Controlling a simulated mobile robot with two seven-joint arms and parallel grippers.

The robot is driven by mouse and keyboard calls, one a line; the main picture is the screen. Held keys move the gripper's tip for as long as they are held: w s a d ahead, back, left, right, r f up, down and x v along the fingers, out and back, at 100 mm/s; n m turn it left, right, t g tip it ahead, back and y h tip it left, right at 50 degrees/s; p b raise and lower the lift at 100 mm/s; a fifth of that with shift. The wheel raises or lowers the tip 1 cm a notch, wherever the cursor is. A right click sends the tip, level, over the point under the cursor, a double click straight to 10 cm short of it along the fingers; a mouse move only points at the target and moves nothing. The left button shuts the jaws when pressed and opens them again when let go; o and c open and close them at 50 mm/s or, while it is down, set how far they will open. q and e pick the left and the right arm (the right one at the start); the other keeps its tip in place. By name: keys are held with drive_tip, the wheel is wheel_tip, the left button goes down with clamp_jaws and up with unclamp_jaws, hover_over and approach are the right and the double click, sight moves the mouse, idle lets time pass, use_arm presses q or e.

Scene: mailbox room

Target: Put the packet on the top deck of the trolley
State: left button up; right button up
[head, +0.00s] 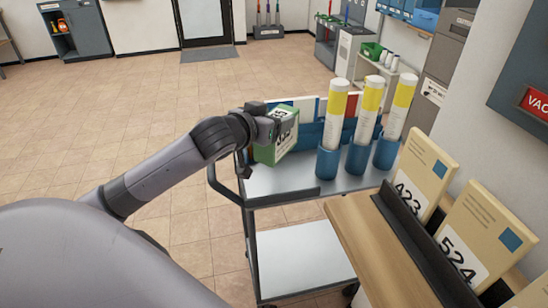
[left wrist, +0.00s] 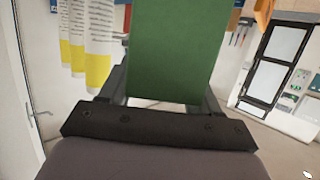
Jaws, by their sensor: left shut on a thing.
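The packet (head: 269,152) is a green and white box with dark print. My left gripper (head: 272,124) is shut on it from above and behind, at the left part of the trolley's top deck (head: 272,182). Whether the packet touches the deck or hangs just above it, I cannot tell. In the left wrist view the packet's green face (left wrist: 175,50) fills the middle, between the fingers. The trolley is grey metal with a dark handle on its left and a lower deck (head: 300,258). My right gripper is not in view.
Several white tubes with yellow bands (head: 333,115) stand in blue cups (head: 328,163) on the deck's right part. Upright folders or cards (head: 308,108) stand behind. A wooden counter (head: 365,240) with numbered parcels (head: 420,185) is at the front right. The deck's front left is clear.

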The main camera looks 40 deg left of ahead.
sight(273, 153)
use_arm(q)
wheel_tip(273, 153, down, 10)
drive_tip(key=shift+r+b, duration=0.15)
drive_tip(key=shift+b, duration=0.4)
drive_tip(key=o, duration=1.6)
drive_tip(key=v, duration=1.2)
